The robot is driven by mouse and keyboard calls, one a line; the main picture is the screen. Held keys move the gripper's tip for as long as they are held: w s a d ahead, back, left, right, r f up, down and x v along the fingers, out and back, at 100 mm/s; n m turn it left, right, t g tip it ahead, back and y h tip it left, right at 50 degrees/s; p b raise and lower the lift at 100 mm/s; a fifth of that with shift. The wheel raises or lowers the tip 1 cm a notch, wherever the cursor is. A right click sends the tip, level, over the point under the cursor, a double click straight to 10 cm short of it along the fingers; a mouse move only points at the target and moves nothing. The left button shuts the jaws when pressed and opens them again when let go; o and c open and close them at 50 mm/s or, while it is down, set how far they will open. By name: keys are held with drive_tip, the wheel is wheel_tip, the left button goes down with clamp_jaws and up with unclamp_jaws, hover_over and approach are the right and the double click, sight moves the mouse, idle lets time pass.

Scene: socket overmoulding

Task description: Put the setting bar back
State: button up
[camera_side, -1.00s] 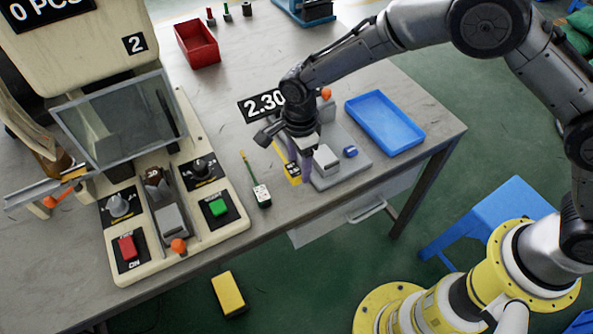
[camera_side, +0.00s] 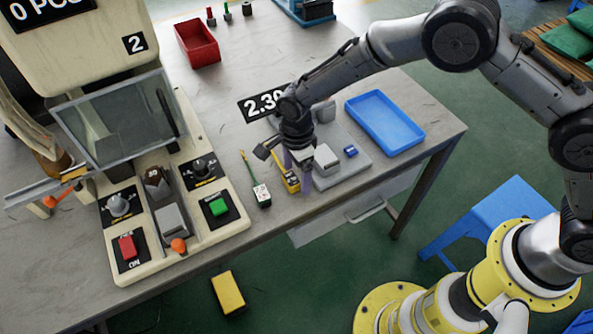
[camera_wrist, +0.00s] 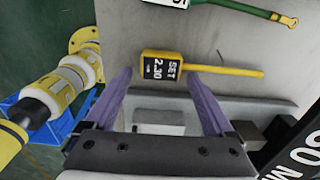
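The setting bar (camera_wrist: 163,66) is yellow with a black "SET 2.30" label block and a thin yellow stem. It lies on the table beside the grey gauge plate, and in the side view its yellow and black body (camera_side: 291,184) shows partly behind my gripper. My gripper (camera_side: 296,180) points down over the bar. In the wrist view my gripper (camera_wrist: 160,75) is open, its purple fingers apart, with the label block between and just beyond the fingertips. I see no grip on the bar. Whether a finger touches it I cannot tell.
A green bar with a white label (camera_side: 261,194) lies left of the setting bar. A blue tray (camera_side: 385,123) is further right, the moulding machine (camera_side: 225,222) left.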

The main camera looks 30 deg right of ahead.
wheel_tip(320, 180, up, 12)
drive_tip(key=shift+r, duration=0.2)
idle(0.6)
drive_tip(key=s+d+r+n+t, duration=0.1)
drive_tip(key=s+d+r+n, duration=0.3)
drive_tip(key=d+r, duration=0.35)
drive_tip(key=s+d+r+n+t, duration=0.1)
drive_tip(key=s+d+r+n, duration=0.25)
drive_tip(key=d+r, duration=0.4)
drive_tip(key=s+d+n+t, duration=0.1)
drive_tip(key=s+d+n, duration=0.4)
drive_tip(key=s, duration=0.4)
drive_tip(key=s+d+r+n+t, duration=0.1)
drive_tip(key=s+d+n, duration=0.4)
drive_tip(key=s, duration=0.5)
drive_tip(key=shift+d+r+t, duration=0.3)
drive_tip(key=shift+d+t, duration=0.1)
drive_tip(key=shift+t, duration=0.4)
